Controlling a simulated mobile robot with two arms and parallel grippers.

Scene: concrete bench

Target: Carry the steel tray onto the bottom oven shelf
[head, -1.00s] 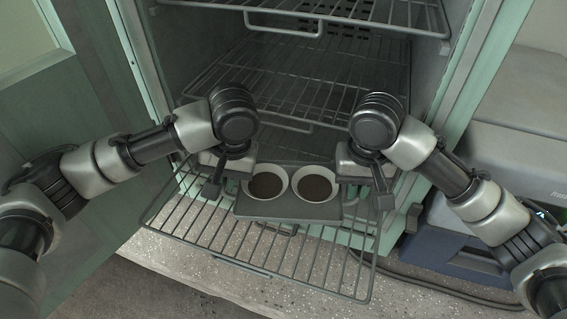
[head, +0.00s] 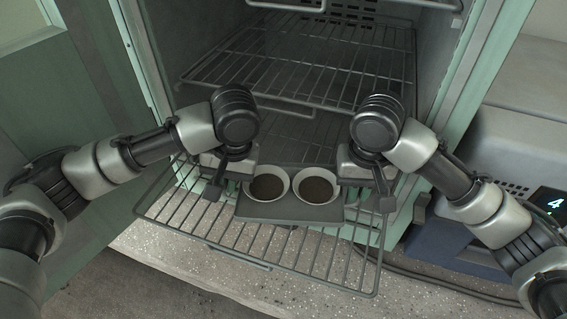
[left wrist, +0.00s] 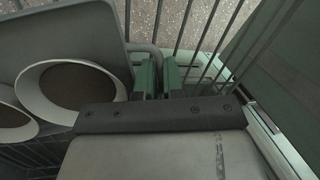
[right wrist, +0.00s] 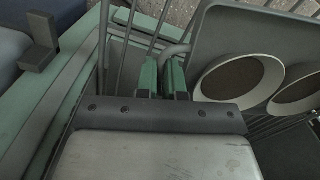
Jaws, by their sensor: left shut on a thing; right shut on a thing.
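The grey steel tray (head: 290,212) carries two white round bowls, a left one (head: 267,186) and a right one (head: 318,188), both with dark brown contents. It is level over the pulled-out bottom wire shelf (head: 262,262); whether it touches the wires I cannot tell. My left gripper (left wrist: 158,75) is shut on the tray's left handle (left wrist: 152,52). My right gripper (right wrist: 163,78) is shut on the right handle (right wrist: 172,50).
Another wire shelf (head: 300,62) is above and behind the tray inside the oven, with one higher at the top edge. The green oven door (head: 70,100) stands open at left. A grey appliance (head: 510,150) with a lit display is at right.

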